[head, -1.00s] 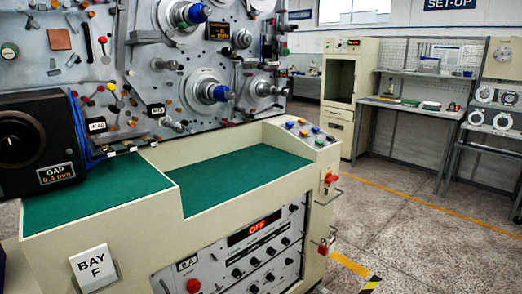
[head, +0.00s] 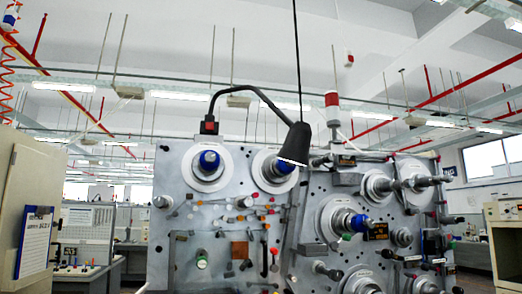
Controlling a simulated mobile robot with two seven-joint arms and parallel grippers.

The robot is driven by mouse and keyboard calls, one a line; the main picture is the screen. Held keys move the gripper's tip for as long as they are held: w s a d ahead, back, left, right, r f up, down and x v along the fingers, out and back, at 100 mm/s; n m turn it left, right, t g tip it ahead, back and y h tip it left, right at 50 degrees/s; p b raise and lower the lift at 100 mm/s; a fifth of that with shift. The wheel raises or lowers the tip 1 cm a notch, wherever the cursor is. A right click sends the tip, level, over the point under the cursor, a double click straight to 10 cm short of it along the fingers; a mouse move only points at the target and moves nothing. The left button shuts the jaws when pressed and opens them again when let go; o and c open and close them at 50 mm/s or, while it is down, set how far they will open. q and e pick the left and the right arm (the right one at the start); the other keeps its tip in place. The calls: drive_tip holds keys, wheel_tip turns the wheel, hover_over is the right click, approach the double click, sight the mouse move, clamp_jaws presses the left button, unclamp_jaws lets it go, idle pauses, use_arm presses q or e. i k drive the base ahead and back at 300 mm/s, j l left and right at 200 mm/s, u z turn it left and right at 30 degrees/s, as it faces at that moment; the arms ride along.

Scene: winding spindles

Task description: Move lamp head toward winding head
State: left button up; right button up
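The lamp head (head: 297,143) is a black cone with a pale lower rim, at the end of a bent black arm (head: 243,87). The arm rises from a small mount with a red part (head: 209,125) at the panel's upper left edge. The lamp head hangs tilted in front of the panel's top edge and overlaps a blue-hubbed spindle (head: 272,168). Another blue-hubbed spindle (head: 209,160) sits to its left, and a larger one (head: 345,219) lower right. I cannot tell which part is the winding head. Neither gripper is in view.
The grey panel (head: 180,262) carries many knobs and rods. A red-and-white beacon (head: 332,108) stands above it. A thin black cable hangs from above near the lamp head. A beige cabinet (head: 27,190) stands at the left, another (head: 507,240) at the right.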

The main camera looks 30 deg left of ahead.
sight(295, 148)
drive_tip(key=j, duration=1.15)
drive_tip(key=j+z, duration=0.1)
drive_tip(key=j, duration=1.1)
drive_tip(key=k, duration=0.1)
